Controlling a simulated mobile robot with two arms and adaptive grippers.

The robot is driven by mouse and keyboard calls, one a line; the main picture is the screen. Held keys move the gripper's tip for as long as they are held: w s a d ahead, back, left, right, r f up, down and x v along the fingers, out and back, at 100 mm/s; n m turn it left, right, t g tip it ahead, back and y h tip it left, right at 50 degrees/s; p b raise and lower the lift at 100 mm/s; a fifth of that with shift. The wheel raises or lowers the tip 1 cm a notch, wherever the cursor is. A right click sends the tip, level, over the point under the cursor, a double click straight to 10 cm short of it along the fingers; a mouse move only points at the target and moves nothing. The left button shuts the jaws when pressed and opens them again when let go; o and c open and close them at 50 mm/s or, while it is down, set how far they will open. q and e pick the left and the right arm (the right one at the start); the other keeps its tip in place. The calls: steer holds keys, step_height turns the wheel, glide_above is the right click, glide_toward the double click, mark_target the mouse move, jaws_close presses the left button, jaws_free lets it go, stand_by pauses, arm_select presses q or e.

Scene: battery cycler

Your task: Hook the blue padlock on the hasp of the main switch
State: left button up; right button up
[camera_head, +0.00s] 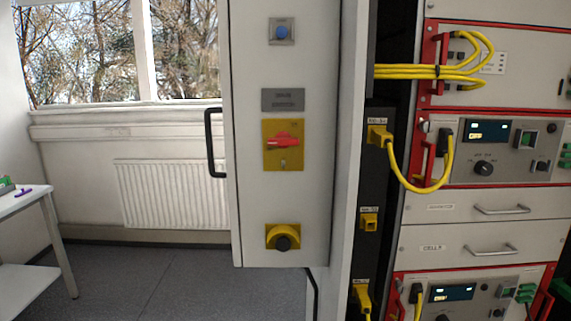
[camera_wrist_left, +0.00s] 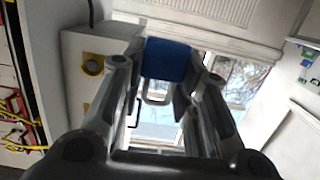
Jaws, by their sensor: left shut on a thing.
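The main switch (camera_head: 283,146) is a yellow plate with a red handle lying about horizontal on the grey cabinet door in the head view. A small dark detail sits below the handle; I cannot make out the hasp clearly. The blue padlock (camera_wrist_left: 167,60) is between the fingers of my left gripper (camera_wrist_left: 168,68) in the left wrist view. The gripper is shut on its blue body, and the metal shackle sticks out toward the bottom of that picture, where the window lies. The padlock is apart from the cabinet. Neither gripper shows in the head view.
The door has a blue button (camera_head: 281,32) above, a yellow-and-black knob (camera_head: 283,238) below and a black handle (camera_head: 213,143) at its left edge. A rack (camera_head: 480,215) with yellow cables stands right. A white table (camera_head: 32,200) stands far left. Floor between is clear.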

arm_select(q)
steer(key=shift+w+a+f, duration=0.15)
steer(key=shift+w+a, duration=0.1)
steer(key=shift+w, duration=0.1)
steer(key=shift+s+d, duration=0.1)
steer(key=shift+w+r, duration=0.15)
steer(key=shift+r, duration=0.45)
steer(key=shift+w+r, duration=0.15)
steer(key=shift+r, duration=0.4)
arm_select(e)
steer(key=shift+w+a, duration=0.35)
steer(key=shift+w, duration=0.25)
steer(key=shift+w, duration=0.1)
arm_select(q)
steer(key=w+d+r+m+g+h, duration=0.2)
steer(key=w+d+m+g+h, duration=0.2)
steer(key=d+m+h, duration=0.2)
steer(key=w+d+r+m+g+h, duration=0.3)
steer(key=d+h, duration=0.5)
steer(key=d, duration=0.3)
steer(key=shift+w+m+g+h, duration=0.4)
steer(key=shift+m+g, duration=0.6)
steer(key=shift+m, duration=0.8)
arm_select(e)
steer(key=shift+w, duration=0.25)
